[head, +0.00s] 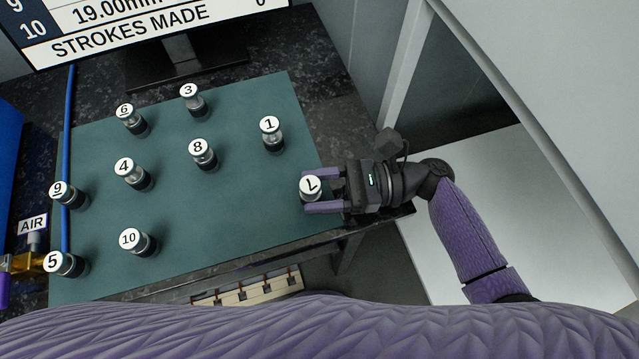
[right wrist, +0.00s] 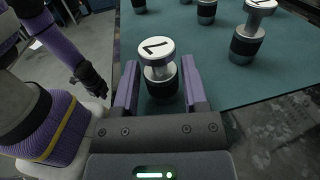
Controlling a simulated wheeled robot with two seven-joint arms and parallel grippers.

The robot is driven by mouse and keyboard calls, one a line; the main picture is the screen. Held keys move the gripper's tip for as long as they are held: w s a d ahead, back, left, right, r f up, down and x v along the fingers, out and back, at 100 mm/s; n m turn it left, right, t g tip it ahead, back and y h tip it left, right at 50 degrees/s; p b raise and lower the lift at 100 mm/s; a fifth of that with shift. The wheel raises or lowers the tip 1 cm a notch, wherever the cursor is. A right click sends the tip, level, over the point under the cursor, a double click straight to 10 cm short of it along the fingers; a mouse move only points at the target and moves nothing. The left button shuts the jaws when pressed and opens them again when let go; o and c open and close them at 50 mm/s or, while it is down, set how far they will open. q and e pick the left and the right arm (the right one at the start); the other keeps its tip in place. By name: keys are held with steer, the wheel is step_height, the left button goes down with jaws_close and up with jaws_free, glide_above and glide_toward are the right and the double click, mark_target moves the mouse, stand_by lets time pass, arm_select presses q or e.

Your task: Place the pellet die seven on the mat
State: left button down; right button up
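The pellet die seven (head: 311,187), a silver-topped dark cylinder, is upright at the right edge of the green mat (head: 235,215). My right gripper (head: 322,190) has its purple fingers on either side of it. In the right wrist view, die seven (right wrist: 158,62) stands between the open fingers (right wrist: 160,88), with a gap visible at its side. Its base is hidden by the gripper, so I cannot tell whether it touches the mat. My left gripper (right wrist: 92,84) appears small at the left of the right wrist view, away from the die; its fingers are unclear.
Other numbered dies stand on the mat, including die one (head: 271,135), die eight (head: 203,155) and die ten (head: 137,243). A display board (head: 150,25) is at the back. A blue hose (head: 68,150) runs along the left. Mat space left of die seven is clear.

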steer(key=shift+o, duration=1.3)
steer(key=shift+d+r, duration=0.1)
steer(key=shift+r, duration=0.05)
steer(key=d, duration=0.4)
steer(key=w+d, duration=0.1)
steer(key=d, duration=0.6)
steer(key=shift+w+d, duration=0.15)
steer(key=shift+d, duration=0.25)
